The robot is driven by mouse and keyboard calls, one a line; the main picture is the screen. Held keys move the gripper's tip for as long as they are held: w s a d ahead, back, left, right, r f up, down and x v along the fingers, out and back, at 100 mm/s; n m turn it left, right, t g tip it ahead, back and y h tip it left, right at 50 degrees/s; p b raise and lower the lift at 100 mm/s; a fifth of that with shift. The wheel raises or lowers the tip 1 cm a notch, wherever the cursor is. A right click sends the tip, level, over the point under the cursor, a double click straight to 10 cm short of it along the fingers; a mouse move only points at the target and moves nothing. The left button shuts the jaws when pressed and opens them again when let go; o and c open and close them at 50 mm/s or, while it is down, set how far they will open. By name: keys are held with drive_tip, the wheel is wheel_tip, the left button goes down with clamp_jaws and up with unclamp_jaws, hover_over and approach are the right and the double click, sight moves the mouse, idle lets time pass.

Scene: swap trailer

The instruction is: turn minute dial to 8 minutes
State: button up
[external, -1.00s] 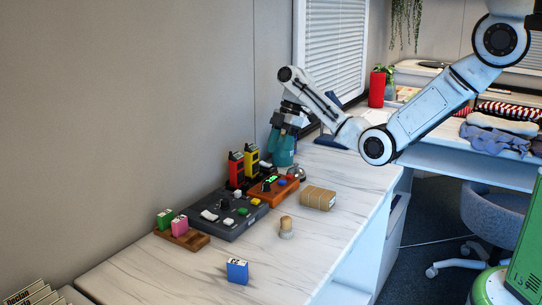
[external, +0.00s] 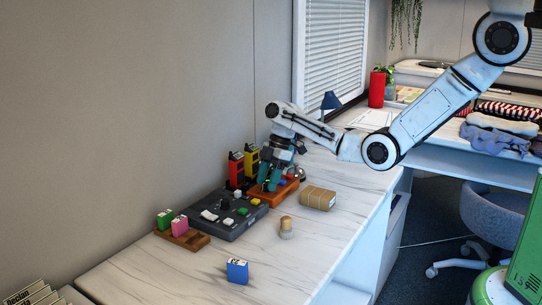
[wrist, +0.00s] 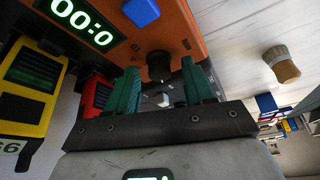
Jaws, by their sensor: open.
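The orange timer box (external: 286,197) sits on the white marble-look counter at the end of the grey panel. My gripper (external: 268,188) is over the orange box, pointing down. In the wrist view its two teal fingers (wrist: 163,90) are apart, with the black dial just beyond and between their tips. I cannot tell whether they touch it.
Yellow (wrist: 22,92) and red (wrist: 97,95) handheld devices stand close beside the box. The grey panel (external: 228,215) with switches adjoins it. A brown package (external: 318,198), a wooden-topped brush or stamp (external: 286,227) and a blue block (external: 237,271) stand on otherwise clear counter.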

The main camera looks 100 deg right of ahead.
clamp_jaws()
idle(0.4)
